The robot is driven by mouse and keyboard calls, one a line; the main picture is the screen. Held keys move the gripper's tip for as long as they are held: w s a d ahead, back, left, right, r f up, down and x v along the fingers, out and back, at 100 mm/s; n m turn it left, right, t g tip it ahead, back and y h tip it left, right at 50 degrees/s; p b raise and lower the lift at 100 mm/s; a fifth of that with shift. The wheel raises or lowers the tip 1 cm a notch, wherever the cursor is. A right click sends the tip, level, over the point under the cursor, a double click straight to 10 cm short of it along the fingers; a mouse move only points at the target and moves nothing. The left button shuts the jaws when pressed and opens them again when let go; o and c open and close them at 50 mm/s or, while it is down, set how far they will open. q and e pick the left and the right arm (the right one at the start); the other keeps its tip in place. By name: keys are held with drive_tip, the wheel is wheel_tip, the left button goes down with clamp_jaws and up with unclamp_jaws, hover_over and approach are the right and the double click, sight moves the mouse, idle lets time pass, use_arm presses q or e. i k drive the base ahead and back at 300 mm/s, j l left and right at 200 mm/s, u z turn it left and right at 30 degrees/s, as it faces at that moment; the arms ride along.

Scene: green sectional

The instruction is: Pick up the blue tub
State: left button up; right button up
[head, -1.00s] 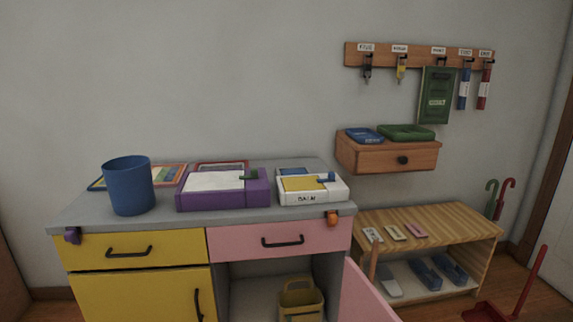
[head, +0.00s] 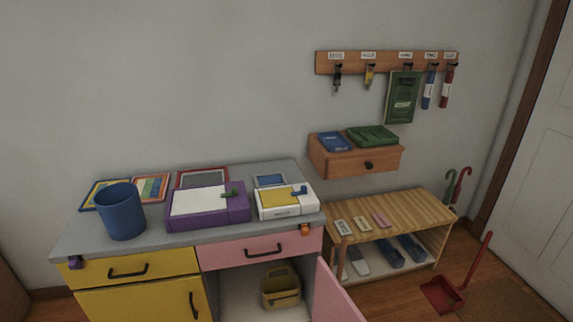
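A round blue tub (head: 121,213), open at the top, stands upright on the left part of the grey counter (head: 150,247) in the head view. It overlaps the lower part of a striped picture card behind it. Its inside bottom is hidden. Neither of my grippers shows in the head view.
A purple box (head: 208,206) and a white box (head: 287,203) sit right of the tub. The pink cabinet door (head: 338,296) stands open below, with a yellow basket (head: 281,288) inside. A wooden shelf (head: 395,211) and a red dustpan (head: 441,295) are to the right.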

sight(119, 205)
drive_tip(key=l+u, duration=0.15)
drive_tip(key=u, duration=0.4)
drive_tip(key=l+u, duration=0.25)
drive_tip(key=l, duration=0.3)
drive_tip(key=l+u, duration=0.2)
drive_tip(key=l, duration=0.35)
drive_tip(key=k+l+u, duration=0.25)
drive_tip(key=l, duration=0.3)
drive_tip(key=k+l, duration=0.1)
drive_tip(key=l, duration=1)
drive_tip(key=k+l, duration=0.15)
drive_tip(key=l, duration=0.35)
drive_tip(key=k+j, duration=0.1)
drive_tip(key=j, duration=0.95)
drive_tip(key=i+j, duration=0.15)
drive_tip(key=j, duration=0.15)
drive_tip(key=i+j+z, duration=0.1)
drive_tip(key=j, duration=0.2)
drive_tip(key=i+j, duration=0.15)
drive_tip(key=j, duration=0.2)
drive_tip(key=i+j, duration=0.15)
drive_tip(key=j, duration=0.15)
drive_tip(key=z, duration=0.05)
